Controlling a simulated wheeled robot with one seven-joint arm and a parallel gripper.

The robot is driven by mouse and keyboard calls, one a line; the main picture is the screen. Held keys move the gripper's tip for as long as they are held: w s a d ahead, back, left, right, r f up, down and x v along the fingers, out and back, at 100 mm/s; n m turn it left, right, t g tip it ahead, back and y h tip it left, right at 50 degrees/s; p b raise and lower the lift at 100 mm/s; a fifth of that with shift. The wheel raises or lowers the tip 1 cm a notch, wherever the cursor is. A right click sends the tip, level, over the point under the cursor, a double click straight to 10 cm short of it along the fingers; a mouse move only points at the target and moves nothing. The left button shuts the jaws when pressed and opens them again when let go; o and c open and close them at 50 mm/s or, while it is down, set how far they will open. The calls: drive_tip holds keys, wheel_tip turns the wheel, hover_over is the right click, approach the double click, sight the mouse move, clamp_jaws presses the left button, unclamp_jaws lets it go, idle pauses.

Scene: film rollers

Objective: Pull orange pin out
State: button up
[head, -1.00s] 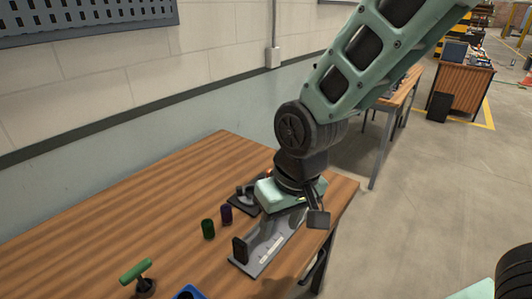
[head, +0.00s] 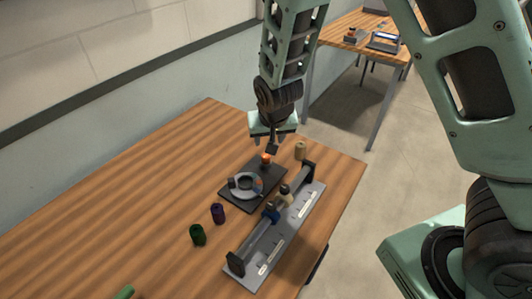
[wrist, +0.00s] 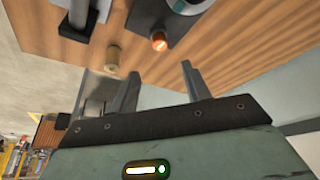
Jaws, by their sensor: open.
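The orange pin (head: 266,158) stands at the back corner of a dark base plate (head: 236,196). A round grey dish-like part (head: 246,184) sits on the same plate. In the wrist view, the orange top of the pin (wrist: 159,42) shows beyond my fingertips, roughly in line with the gap between them. My gripper (head: 270,141) is just above and behind the pin in the head view. In the wrist view, my gripper (wrist: 161,72) is open, its two fingers apart and empty. The pin's lower part is hidden.
A tan cylinder (head: 300,150) stands close to the right of the pin. A long grey rack (head: 246,277) with upright ends and a bar lies in front. Purple (head: 217,213) and green (head: 197,235) cylinders stand left. The table's left side (head: 110,220) is mostly clear.

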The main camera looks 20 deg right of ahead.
sight(266, 156)
drive_tip(key=p+x, duration=0.1)
drive_tip(key=x, duration=1)
drive_tip(key=shift+w+f, duration=0.1)
drive_tip(key=shift+f, duration=0.1)
